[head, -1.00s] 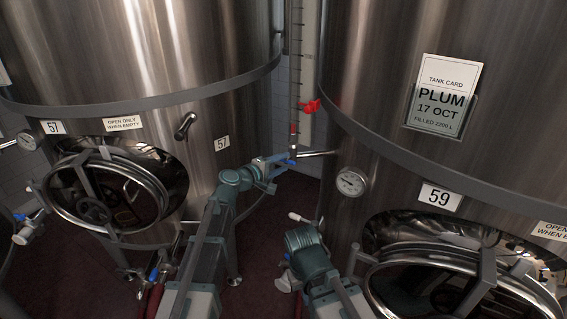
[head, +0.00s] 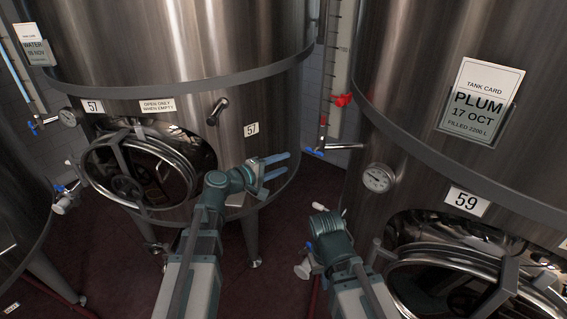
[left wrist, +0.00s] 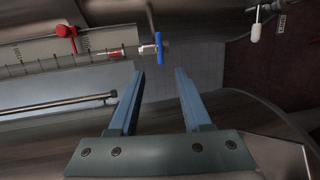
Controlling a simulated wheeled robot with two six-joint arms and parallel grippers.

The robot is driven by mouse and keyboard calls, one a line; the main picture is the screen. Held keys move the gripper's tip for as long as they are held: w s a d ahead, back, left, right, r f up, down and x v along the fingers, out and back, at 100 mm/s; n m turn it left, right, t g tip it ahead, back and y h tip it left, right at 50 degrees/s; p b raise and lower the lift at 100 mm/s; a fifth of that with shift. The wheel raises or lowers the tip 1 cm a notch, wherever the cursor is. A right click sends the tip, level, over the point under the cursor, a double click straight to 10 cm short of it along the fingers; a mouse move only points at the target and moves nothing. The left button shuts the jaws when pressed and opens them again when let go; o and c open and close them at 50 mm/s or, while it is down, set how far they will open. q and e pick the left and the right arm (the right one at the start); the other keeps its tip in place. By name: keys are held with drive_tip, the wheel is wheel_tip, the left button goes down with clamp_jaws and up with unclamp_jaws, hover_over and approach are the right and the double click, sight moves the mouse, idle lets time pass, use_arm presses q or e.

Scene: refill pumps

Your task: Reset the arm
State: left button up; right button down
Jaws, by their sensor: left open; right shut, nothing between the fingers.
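My left gripper (head: 288,162) is open and empty in front of tank 57, its two blue fingers pointing right. It also shows in the left wrist view (left wrist: 159,85), with nothing between the fingers. A small valve with a blue handle (head: 313,153) sits at the foot of the sight gauge (head: 338,70), just beyond the left fingertips and apart from them. It also shows in the left wrist view (left wrist: 158,47). A red marker (head: 343,100) is on the gauge. My right arm's teal wrist is at lower centre; its fingers are hidden.
Tank 57 (head: 170,45) stands at left with a round hatch (head: 140,175). Tank 59 (head: 410,60) stands at right with a PLUM card (head: 481,99), a dial (head: 377,178) and a hatch (head: 440,262). Dark red floor shows between the tanks.

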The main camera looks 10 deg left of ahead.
use_arm(q)
drive_tip(key=s+d+f+m+g+y, duration=0.3)
drive_tip(key=s+d+f+m+g, duration=0.65)
drive_tip(key=s+f, duration=0.45)
drive_tip(key=s+a+f+m+g+y, duration=0.1)
drive_tip(key=s+a+m+y, duration=0.1)
drive_tip(key=s, duration=0.4)
drive_tip(key=s+a+f+m+g+y, duration=0.2)
drive_tip(key=s+a+y, duration=0.2)
drive_tip(key=s+y, duration=0.2)
drive_tip(key=shift+f+y, duration=0.25)
drive_tip(key=shift+y, duration=0.15)
drive_tip(key=shift+s+a+m, duration=0.15)
drive_tip(key=shift+m, duration=0.1)
